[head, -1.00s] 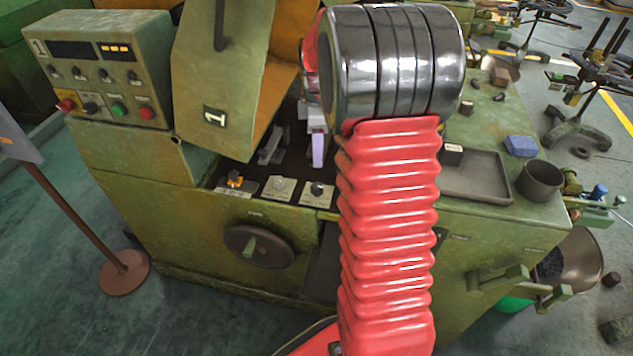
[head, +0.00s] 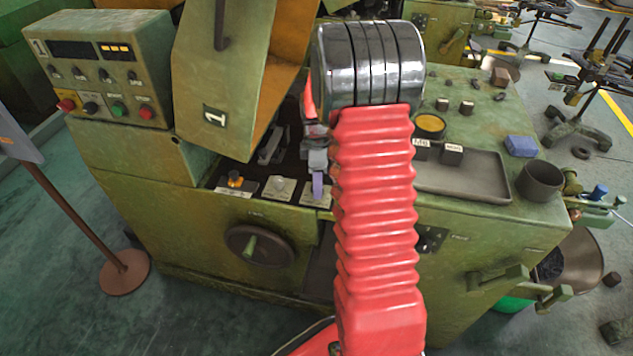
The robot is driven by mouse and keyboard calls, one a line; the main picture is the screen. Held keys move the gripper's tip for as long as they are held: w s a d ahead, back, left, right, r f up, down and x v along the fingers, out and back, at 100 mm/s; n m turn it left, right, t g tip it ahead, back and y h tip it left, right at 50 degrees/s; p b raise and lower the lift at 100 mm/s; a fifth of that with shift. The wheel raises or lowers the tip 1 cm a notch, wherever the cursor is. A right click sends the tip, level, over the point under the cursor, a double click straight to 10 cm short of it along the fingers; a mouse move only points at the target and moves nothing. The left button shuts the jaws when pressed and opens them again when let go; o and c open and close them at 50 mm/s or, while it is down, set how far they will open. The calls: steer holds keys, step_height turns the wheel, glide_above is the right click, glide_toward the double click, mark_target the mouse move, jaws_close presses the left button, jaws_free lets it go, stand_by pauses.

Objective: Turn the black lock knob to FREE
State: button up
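Three small knobs on pale label plates sit in a row on the ledge of the green machine: an orange knob (head: 235,181), a pale knob (head: 279,184), and a third plate (head: 310,194) at the right. The black knob on this third plate is mostly hidden behind my gripper. My gripper (head: 318,186) points down over that plate, with one lavender finger seen at or just above the knob. I cannot tell whether it touches. The finger gap is not visible, and the label text is too small to read.
A raised green cover (head: 222,80) marked 1 stands left of my gripper. A control box (head: 107,70) stands further left, and a handwheel (head: 259,245) is below the knobs. A grey tray (head: 467,178) and dark cup (head: 540,181) lie to the right of my arm.

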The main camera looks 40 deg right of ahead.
steer(key=shift+f, duration=0.1)
steer(key=shift+c, duration=0.6)
steer(key=c, duration=0.9)
steer(key=shift+a, duration=0.1)
steer(key=shift+c, duration=0.2)
